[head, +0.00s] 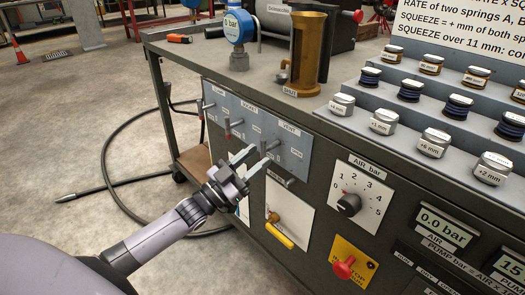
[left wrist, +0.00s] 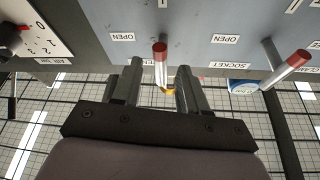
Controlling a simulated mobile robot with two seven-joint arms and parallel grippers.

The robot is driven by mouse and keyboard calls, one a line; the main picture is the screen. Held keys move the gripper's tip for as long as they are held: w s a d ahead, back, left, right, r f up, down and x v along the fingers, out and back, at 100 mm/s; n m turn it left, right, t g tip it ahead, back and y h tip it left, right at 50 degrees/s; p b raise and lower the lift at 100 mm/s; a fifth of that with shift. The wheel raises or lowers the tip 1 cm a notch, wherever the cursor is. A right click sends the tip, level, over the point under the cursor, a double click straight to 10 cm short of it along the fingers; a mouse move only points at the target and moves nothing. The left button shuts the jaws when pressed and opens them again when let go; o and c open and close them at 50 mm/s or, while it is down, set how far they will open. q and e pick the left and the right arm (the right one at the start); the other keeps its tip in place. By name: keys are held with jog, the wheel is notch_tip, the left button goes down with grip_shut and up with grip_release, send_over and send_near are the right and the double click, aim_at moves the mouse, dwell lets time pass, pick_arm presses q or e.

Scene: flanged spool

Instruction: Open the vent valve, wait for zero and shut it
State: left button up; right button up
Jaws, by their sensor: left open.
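The vent valve (head: 270,147) is the rightmost lever on the blue-grey panel on the bench front, below the VENT label. In the left wrist view its red-tipped lever (left wrist: 160,52) stands between my left fingers, with an OPEN label to each side. My left gripper (head: 253,161) is open in front of this lever. It also shows in the left wrist view (left wrist: 159,75), with a gap on both sides of the lever. I cannot tell whether the valve is open. A blue round gauge (head: 232,25) reads 0 bar. My right gripper is not in view.
The socket lever (head: 228,128) sits left of the vent lever and shows in the left wrist view (left wrist: 288,66). Below are a yellow handle (head: 280,232), an air knob (head: 348,204) and a red knob (head: 343,267). The AIR display (head: 444,222) reads 0.0 bar.

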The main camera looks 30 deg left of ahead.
aim_at(262, 154)
pick_arm(q)
jog(key=shift+v, duration=1.7)
jog(key=shift+d, duration=0.1)
